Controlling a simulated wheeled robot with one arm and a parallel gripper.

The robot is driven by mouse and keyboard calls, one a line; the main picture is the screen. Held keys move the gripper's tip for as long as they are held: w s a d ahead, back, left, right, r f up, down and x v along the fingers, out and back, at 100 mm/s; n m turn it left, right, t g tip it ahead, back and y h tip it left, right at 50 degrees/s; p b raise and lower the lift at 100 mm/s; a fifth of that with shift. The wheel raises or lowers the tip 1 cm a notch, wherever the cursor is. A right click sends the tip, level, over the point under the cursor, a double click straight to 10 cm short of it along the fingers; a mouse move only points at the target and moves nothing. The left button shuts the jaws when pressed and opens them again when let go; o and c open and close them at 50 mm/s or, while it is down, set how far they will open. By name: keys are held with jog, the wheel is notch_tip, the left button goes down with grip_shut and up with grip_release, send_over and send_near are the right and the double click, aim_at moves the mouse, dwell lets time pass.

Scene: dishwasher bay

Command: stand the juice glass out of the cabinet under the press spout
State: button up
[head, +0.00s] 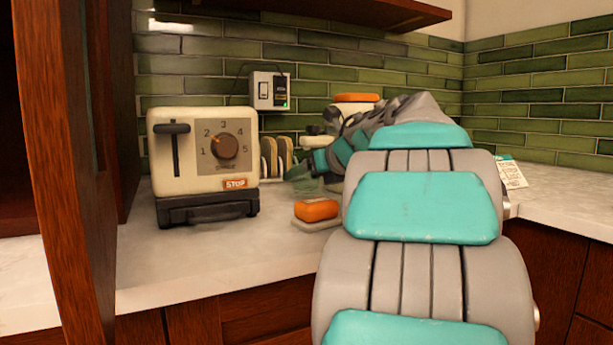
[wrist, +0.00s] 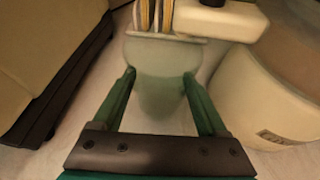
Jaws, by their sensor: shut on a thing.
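My gripper (wrist: 158,78) is shut on a translucent pale green juice glass (wrist: 163,62), with a dark green finger on each side of it. The glass looks upright, its wider rim toward the top of the wrist view. In the head view the glass (head: 308,186) shows only faintly, beside my arm. The cream press body (wrist: 262,98) stands to the right in the wrist view, its projecting cream head (wrist: 228,20) close by the rim at upper right. In the head view the orange-topped press (head: 357,98) is mostly hidden by my arm. I cannot tell whether the glass touches the counter.
A cream toaster (head: 203,153) stands left of the glass. Upright slices in a rack (head: 276,158) are behind it. An orange sponge (head: 316,210) on a pale dish lies in front. A wooden cabinet door (head: 68,172) stands at the left. The front counter (head: 215,262) is clear.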

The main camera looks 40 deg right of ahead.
aim_at(308, 175)
jog(key=shift+w+d+r, duration=0.1)
jog(key=shift+w+d, duration=0.6)
jog(key=shift+w, duration=0.2)
jog(key=shift+w+d, duration=0.45)
jog(key=shift+d, duration=0.05)
jog(key=shift+f, duration=0.65)
jog(key=shift+f, duration=0.25)
jog(key=o, duration=1.3)
jog(key=shift+s+r, duration=0.25)
jog(key=shift+r, duration=0.1)
jog(key=v, duration=1.1)
jog(key=shift+s+a, duration=0.15)
jog(key=shift+s, duration=0.15)
